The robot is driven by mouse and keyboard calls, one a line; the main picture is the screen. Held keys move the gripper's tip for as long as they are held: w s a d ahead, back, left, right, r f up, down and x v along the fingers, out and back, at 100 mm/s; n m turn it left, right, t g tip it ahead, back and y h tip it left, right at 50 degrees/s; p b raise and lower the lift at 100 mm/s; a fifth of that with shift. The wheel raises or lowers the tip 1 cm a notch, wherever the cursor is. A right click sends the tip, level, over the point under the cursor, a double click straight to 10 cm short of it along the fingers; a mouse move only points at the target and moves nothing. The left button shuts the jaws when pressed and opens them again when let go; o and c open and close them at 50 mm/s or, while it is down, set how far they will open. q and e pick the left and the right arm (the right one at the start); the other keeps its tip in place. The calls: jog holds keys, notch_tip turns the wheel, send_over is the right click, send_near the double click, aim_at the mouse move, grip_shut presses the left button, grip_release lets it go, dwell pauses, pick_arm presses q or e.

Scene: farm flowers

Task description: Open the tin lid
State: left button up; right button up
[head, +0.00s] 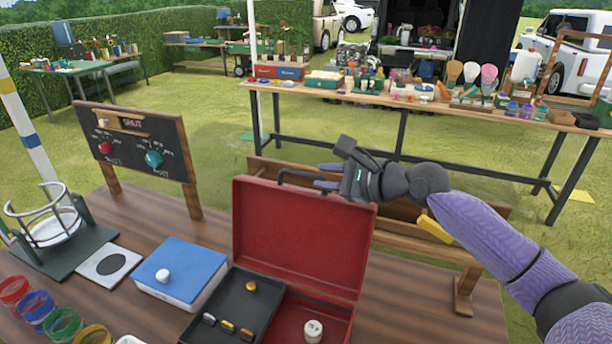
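A red tin (312,318) stands on the wooden table with its red lid (300,232) upright at the back, so the tin is open. Inside are a black tray (238,302) with small items and, in the right compartment, a white round piece (313,330). My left gripper is out of view.
A blue-lidded white box (180,272) with a white knob stands left of the tin. Several coloured rings (62,322) lie at the front left. A chalkboard sign (135,142) and a wire stand (45,215) are behind. A long table (430,105) with goods is farther back.

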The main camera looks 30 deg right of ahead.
aim_at(308, 175)
jog(key=x, duration=0.5)
jog(key=shift+b, duration=0.35)
grip_shut()
dwell(0.8)
